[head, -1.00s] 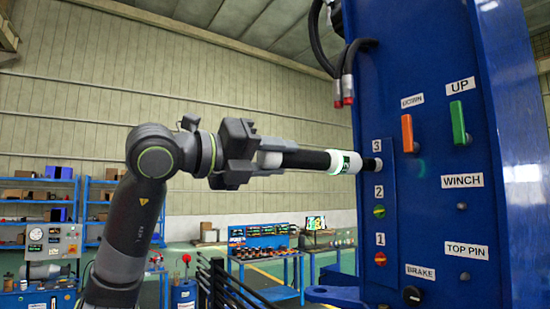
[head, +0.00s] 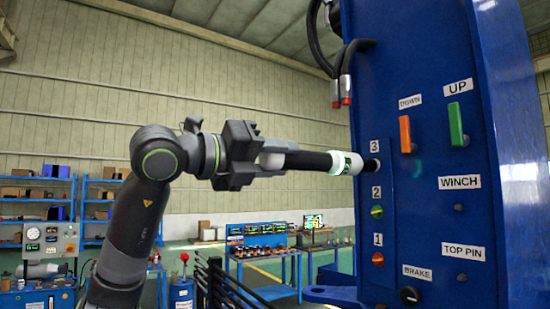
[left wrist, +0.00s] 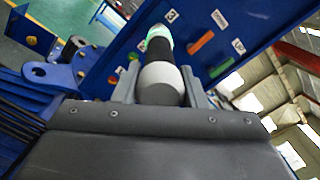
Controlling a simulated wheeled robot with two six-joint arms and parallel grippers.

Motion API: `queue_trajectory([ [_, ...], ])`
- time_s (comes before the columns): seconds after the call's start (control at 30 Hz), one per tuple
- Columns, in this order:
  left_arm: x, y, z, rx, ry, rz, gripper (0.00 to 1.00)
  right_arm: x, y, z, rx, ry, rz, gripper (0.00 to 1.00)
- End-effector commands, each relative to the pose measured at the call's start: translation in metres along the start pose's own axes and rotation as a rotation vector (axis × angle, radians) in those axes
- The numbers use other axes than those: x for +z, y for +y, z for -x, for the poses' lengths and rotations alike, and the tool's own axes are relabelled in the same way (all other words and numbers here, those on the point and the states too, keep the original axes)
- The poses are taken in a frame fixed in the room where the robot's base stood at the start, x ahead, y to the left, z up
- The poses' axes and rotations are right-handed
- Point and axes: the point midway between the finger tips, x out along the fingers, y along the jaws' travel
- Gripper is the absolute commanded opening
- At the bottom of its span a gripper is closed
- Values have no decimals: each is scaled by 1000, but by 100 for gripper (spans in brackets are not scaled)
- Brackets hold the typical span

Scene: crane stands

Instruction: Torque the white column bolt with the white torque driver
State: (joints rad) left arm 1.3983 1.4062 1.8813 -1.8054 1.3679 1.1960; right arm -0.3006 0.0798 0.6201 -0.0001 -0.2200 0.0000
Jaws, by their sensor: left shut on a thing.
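My left gripper (head: 262,162) is shut on the torque driver (head: 310,161), which has a white rear part, a black shaft and a white front collar with a lit green display. In the head view the driver lies level, its tip at the bolt position beside label 3 on the blue column (head: 430,60). The bolt there is hidden by the driver's tip. In the left wrist view the driver (left wrist: 160,80) points away toward label 3. My right gripper is not in view.
The column also carries an orange lever (head: 407,134), a green lever (head: 458,124), and knobs by WINCH, TOP PIN and BRAKE. Two hoses with red ends (head: 346,90) hang above the driver. Blue shelves (head: 98,205) and a workbench (head: 265,250) stand far behind.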

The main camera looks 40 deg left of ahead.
Motion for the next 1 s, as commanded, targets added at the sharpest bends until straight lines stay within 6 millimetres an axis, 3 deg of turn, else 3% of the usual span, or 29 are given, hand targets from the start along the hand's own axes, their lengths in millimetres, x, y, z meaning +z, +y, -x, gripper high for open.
queue_trajectory([
  [1.0, 1, -1, -9, -4, -6, -1, 0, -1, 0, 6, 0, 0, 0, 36],
])
